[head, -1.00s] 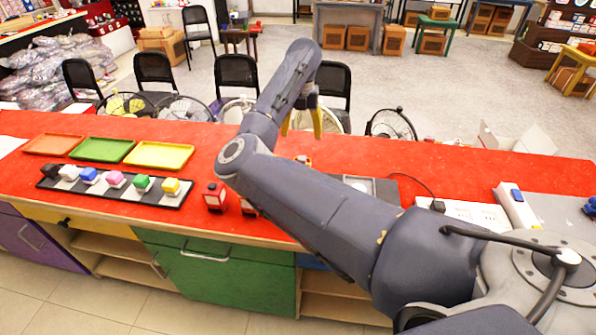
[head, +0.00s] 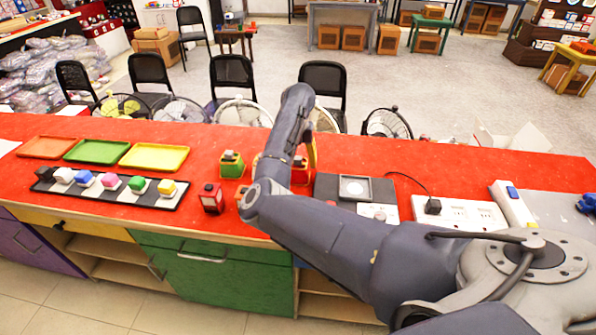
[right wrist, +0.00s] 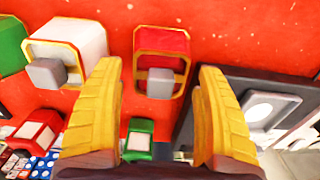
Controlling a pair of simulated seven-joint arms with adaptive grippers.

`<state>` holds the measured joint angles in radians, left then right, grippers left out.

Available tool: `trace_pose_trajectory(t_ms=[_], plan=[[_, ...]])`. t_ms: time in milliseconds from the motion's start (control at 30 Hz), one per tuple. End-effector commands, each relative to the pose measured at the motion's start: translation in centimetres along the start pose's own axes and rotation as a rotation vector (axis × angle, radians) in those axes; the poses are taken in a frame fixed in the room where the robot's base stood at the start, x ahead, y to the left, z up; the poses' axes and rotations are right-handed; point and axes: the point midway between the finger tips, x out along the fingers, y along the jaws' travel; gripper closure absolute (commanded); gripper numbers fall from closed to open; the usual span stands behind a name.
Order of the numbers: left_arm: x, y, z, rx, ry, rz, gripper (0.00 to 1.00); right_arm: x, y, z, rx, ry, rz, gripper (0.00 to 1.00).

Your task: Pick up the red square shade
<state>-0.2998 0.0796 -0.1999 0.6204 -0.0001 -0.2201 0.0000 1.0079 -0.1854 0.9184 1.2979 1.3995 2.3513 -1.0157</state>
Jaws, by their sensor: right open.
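The red square shade (right wrist: 175,42), with gold edging and a grey block on it, lies on the red tabletop in the right wrist view. Part of it shows in the head view (head: 300,177) behind my right arm. My right gripper (right wrist: 160,72) is open, with its yellow fingers on either side of the shade's near part in the picture. I see no contact with the shade. In the head view the gripper (head: 311,152) is mostly hidden by its own arm, with one yellow finger showing. My left gripper is not in view.
A white square shade (right wrist: 85,38) sits close left of the red one, and a green one (head: 231,167) beyond it. A dark panel (head: 326,186) is on the right. Small red-and-white (head: 211,203) and green items (right wrist: 140,128) stand nearer. Coloured trays (head: 155,157) are left.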

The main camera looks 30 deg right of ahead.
Motion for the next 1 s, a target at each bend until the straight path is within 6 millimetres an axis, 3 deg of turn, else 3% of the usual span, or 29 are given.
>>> trace_pose_trajectory(t_ms=[300, 633, 1000], plan=[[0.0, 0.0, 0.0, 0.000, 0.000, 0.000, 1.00, 3.2, 0.0, -0.1, 0.000, 0.001, -0.001, 0.27], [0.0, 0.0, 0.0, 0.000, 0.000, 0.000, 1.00, 3.5, 0.0, 0.0, 0.000, 0.000, 0.000, 0.27], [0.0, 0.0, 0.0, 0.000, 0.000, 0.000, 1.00, 3.5, 0.0, 0.0, 0.000, 0.000, 0.000, 0.70]])
